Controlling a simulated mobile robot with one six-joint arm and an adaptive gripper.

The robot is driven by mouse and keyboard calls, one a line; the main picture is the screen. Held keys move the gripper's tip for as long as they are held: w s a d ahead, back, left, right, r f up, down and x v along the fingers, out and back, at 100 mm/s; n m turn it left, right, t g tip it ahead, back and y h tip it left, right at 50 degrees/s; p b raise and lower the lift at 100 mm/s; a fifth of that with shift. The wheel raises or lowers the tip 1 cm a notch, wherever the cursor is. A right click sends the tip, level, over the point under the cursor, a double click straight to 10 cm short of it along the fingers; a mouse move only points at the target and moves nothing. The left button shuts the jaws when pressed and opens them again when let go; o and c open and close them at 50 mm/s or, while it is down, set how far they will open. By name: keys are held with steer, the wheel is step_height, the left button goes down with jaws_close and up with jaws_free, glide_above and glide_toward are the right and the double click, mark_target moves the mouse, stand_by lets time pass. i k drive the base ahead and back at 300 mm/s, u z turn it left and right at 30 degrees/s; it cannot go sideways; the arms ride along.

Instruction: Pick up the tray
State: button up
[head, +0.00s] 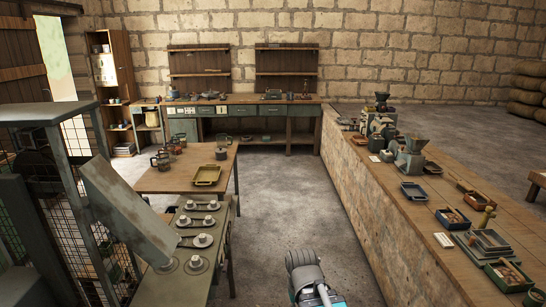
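A dark tray (413,191) with a pale inside lies on the long stone-sided counter at right. My arm shows only as a grey and teal link at the bottom centre, over the floor and well apart from both trays. My gripper's fingers are not in view.
A green bench (182,285) with round fittings on plates stands in front of the table, beside a mesh-guarded machine (72,190). The counter (400,225) holds grinders and small boxes. The floor (283,190) between is clear.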

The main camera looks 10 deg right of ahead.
mark_target(415, 192)
steer(key=z, duration=0.1)
steer(key=i, duration=1.55)
steer(key=z, duration=0.55)
steer(key=i, duration=1.7)
steer(key=z, duration=0.4)
